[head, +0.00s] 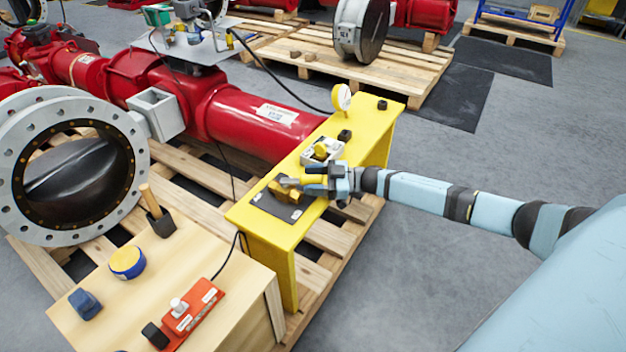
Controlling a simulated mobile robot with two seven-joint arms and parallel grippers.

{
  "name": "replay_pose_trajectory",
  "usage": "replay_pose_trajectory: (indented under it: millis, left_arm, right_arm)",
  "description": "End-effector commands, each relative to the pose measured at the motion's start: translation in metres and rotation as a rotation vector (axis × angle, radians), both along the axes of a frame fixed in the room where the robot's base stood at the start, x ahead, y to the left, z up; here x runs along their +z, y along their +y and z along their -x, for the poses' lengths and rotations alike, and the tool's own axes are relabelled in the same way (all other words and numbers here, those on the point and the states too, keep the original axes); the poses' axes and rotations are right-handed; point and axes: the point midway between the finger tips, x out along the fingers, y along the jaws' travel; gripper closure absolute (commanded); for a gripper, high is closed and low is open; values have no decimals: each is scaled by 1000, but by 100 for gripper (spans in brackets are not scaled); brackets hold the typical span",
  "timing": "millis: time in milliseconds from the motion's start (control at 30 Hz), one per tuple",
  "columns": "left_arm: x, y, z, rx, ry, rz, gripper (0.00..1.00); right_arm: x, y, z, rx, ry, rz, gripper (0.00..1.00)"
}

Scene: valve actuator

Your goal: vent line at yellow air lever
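A yellow air lever and its valve body (284,193) sit on a dark plate (277,207) on the yellow bench (250,222). My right gripper (290,182) reaches in from the right, low over the plate, with its fingers pointing left at the yellow lever. The fingers overlap the lever in the picture. I cannot tell whether they are closed on it or only beside it. My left gripper is not in view.
A white unit with a yellow knob (322,151) and a pressure gauge (341,97) are farther back on the bench. A red actuator cylinder (250,118) lies left of it. A wooden box (125,310) carries a red switch box (192,307), a mallet (158,217) and tape (127,262).

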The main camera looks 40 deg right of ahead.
Motion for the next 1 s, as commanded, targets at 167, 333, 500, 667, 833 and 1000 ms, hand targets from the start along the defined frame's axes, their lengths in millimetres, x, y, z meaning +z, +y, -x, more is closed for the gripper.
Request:
replay_pose_trajectory:
  millis: [167,333,500,667,833,1000]
  left_arm:
    - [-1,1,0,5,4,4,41]
    - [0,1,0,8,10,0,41]
    - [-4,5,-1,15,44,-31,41]
    - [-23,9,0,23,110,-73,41]
    - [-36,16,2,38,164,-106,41]
    - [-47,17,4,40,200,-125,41]
  right_arm:
    - [0,0,0,0,0,0,45]
    - [0,-7,5,-2,2,2,45]
    - [1,-33,23,-2,4,3,45]
    - [1,-64,46,-2,4,3,45]
    - [1,-91,66,-2,3,2,45]
    - [0,-107,77,0,2,1,45]
